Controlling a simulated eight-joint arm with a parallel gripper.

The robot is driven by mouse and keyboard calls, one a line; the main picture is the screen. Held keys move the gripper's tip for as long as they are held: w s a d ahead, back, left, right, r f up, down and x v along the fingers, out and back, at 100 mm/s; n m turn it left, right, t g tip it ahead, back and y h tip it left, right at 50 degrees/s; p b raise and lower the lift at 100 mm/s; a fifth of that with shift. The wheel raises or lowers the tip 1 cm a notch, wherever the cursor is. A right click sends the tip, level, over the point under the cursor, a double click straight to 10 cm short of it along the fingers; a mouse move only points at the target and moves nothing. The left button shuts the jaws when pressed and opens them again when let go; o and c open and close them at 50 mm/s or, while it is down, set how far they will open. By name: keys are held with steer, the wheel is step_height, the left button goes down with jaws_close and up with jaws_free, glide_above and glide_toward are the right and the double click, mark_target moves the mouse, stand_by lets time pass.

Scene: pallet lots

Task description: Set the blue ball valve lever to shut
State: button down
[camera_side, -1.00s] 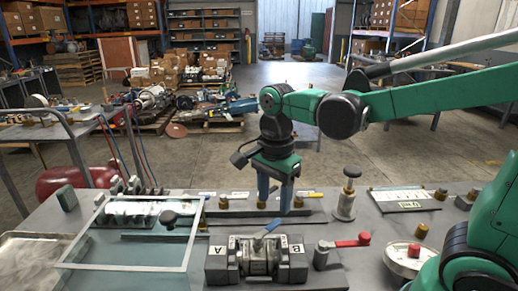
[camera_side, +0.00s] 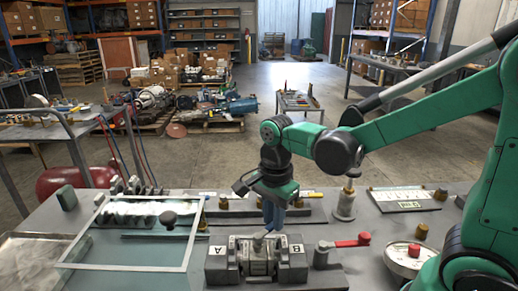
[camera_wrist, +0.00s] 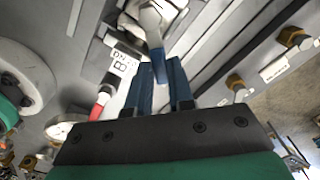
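The ball valve (camera_side: 256,262) sits on the bench between the blocks marked A (camera_side: 217,263) and B (camera_side: 294,260). Its lever, metal at the pivot with a blue handle, is mostly hidden by my gripper in the side view. In the wrist view the blue lever (camera_wrist: 158,66) runs from the valve (camera_wrist: 150,17) to between my fingers. My gripper (camera_side: 272,232) is low over the valve, pointing down. In the wrist view my gripper (camera_wrist: 160,72) has its blue fingers close together on either side of the handle, apparently shut on it.
A red-handled lever (camera_side: 350,241) is just right of block B. A glass-topped frame (camera_side: 130,262) lies at left, and a round gauge (camera_side: 408,257) at right. Brass fittings line the back.

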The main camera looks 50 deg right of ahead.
steer(key=shift+w+n, duration=0.15)
steer(key=shift+n, duration=0.35)
steer(key=shift+w+a+n, duration=0.2)
steer(key=shift+w+n, duration=0.25)
steer(key=shift+n, duration=0.9)
steer(key=shift+w+a+n, duration=0.2)
steer(key=shift+w+n, duration=0.2)
steer(key=shift+n, duration=0.9)
steer(key=shift+w+a+n, duration=0.2)
steer(key=shift+w+n, duration=0.25)
steer(key=shift+n, duration=0.9)
steer(key=c, duration=0.8)
jaws_free()
step_height(320, 180, up, 6)
steer(key=shift+f, duration=0.2)
